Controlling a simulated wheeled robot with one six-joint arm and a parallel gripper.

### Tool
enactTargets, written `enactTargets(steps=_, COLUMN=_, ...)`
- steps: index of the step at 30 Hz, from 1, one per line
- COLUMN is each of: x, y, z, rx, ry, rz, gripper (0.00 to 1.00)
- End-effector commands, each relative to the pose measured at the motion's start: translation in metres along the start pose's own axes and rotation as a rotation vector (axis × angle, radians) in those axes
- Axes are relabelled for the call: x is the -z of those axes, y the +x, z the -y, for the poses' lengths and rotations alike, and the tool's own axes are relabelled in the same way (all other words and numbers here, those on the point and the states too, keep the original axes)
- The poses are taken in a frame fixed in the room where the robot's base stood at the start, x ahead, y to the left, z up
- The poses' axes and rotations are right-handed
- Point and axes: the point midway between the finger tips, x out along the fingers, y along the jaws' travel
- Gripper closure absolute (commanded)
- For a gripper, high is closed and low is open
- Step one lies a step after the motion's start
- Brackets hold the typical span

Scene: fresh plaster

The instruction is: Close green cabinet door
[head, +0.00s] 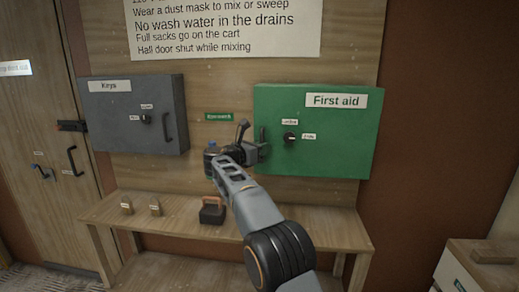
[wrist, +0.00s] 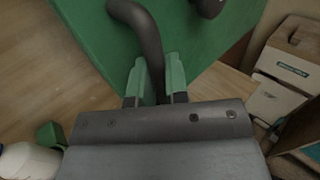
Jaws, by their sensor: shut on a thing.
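The green cabinet (head: 335,150) with the "First aid" label hangs on the wooden wall panel, right of centre in the head view. Its door face looks flat, and I cannot tell whether it is fully shut. A dark handle (head: 262,136) stands at its left edge, with a black round knob (head: 290,138) between two small labels. My gripper (head: 255,152) is at the handle, at the door's left edge. In the wrist view my gripper's fingers (wrist: 157,78) are shut on the dark curved handle (wrist: 146,35), against the green door (wrist: 85,25).
A grey "Keys" cabinet (head: 135,125) hangs to the left. Below, a wooden bench (head: 170,228) carries two small padlock-like items and a dark block (head: 212,210). A blue-capped bottle (head: 210,160) stands behind my arm.

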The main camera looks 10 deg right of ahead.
Motion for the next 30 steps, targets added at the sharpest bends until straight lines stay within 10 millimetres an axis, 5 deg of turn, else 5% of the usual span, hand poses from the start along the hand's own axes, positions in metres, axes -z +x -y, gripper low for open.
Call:
enactTargets(steps=5, x=-0.0063, y=0.001, z=-0.0005, rx=-0.009, ry=0.001, rz=0.012, gripper=1.0)
enactTargets(steps=6, x=-0.0066, y=0.0007, z=-0.0007, rx=-0.009, ry=0.002, rz=0.013, gripper=0.83)
enactTargets(steps=13, x=-0.0044, y=-0.0033, z=-0.0031, rx=-0.015, ry=0.001, rz=0.009, gripper=0.62)
enactTargets(steps=30, x=-0.0006, y=-0.005, z=-0.0052, rx=-0.019, ry=-0.003, rz=0.004, gripper=0.62)
